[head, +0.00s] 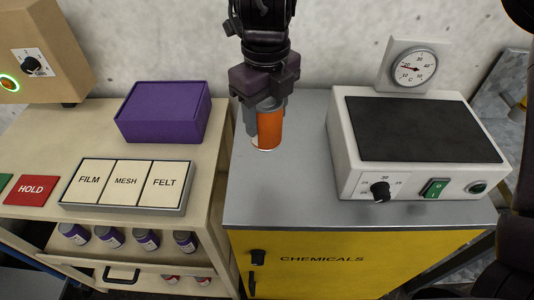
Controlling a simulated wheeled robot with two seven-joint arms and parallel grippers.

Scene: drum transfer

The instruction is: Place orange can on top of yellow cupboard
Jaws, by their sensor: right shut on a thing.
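The orange can (270,130) is upright over the grey top of the yellow cupboard (350,262), near the top's back left part. Its base is at or very close to the surface; I cannot tell whether it touches. My right gripper (264,112) comes down from above and is shut on the can, with its fingers hiding part of the can's left side and top. The cupboard's front is marked CHEMICALS. My left gripper is out of view.
A white hotplate (345,183) with a black plate and a dial stands on the cupboard's right part. Left is a beige bench (50,140) with a purple box (163,112) and a FILM, MESH, FELT tray (122,210). The cupboard top is clear in front of the can.

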